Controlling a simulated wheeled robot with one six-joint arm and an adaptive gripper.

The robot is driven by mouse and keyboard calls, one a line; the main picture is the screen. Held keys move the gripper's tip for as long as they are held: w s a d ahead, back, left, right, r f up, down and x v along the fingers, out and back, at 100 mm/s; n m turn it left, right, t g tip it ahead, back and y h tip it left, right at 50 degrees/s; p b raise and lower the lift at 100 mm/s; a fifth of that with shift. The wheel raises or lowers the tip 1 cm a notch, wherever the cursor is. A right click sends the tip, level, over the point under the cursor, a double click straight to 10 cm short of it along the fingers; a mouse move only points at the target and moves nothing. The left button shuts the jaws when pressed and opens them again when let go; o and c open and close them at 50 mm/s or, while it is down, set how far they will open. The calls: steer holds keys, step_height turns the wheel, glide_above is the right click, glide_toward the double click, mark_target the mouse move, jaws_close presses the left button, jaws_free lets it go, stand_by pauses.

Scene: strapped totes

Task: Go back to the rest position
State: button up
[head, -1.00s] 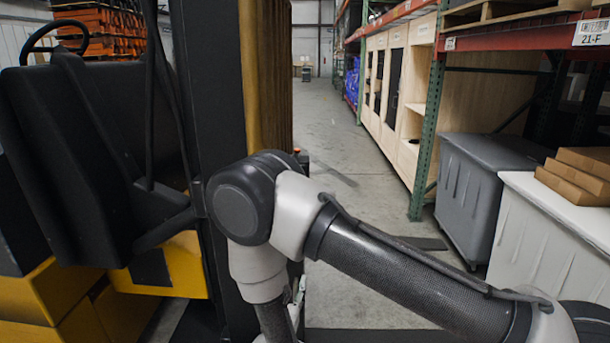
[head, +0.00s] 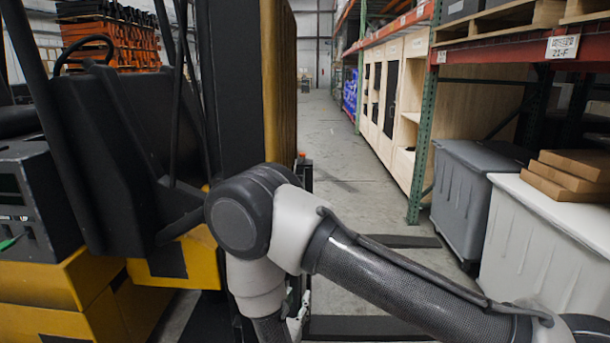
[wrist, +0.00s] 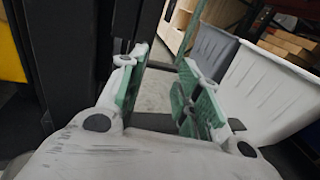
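My gripper (wrist: 166,95) shows in the wrist view with its two green-padded fingers spread apart. Nothing is between them; the floor and a grey tote show through the gap. In the head view my arm bends down in front of the forklift mast, and only a small part of the gripper (head: 300,308) shows low beside the arm. The grey tote (head: 462,195) and the white tote (head: 535,250) stand to the right of the arm, apart from the gripper.
A yellow and black forklift (head: 195,260) stands close on the left, its dark forks (head: 395,241) reaching right along the floor. Flat cardboard boxes (head: 575,178) lie on the white tote. A pallet rack (head: 428,130) lines the right. The aisle (head: 335,140) beyond is clear.

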steer(key=s+d+r+m+g+h, duration=0.25)
steer(key=d+r+m+g, duration=0.2)
steer(key=d, duration=0.25)
steer(key=s+d+r+m+g+h, duration=0.25)
steer(key=d+m+g, duration=0.25)
steer(key=d, duration=0.3)
steer(key=s+d+r+m+g+h, duration=0.2)
steer(key=d+r+m+g+h, duration=0.1)
steer(key=d+r+m+g, duration=0.3)
steer(key=s+d+r+m+t+y, duration=0.1)
steer(key=s+d+r+m+y, duration=0.5)
steer(key=r, duration=0.4)
steer(key=s+d+r+m+t+y, duration=0.2)
steer(key=s+d+r+m+y, duration=0.4)
steer(key=d+r+m, duration=0.5)
steer(key=shift+s+d+r+y, duration=0.2)
steer(key=shift+s+d+y, duration=0.15)
steer(key=shift+s, duration=0.9)
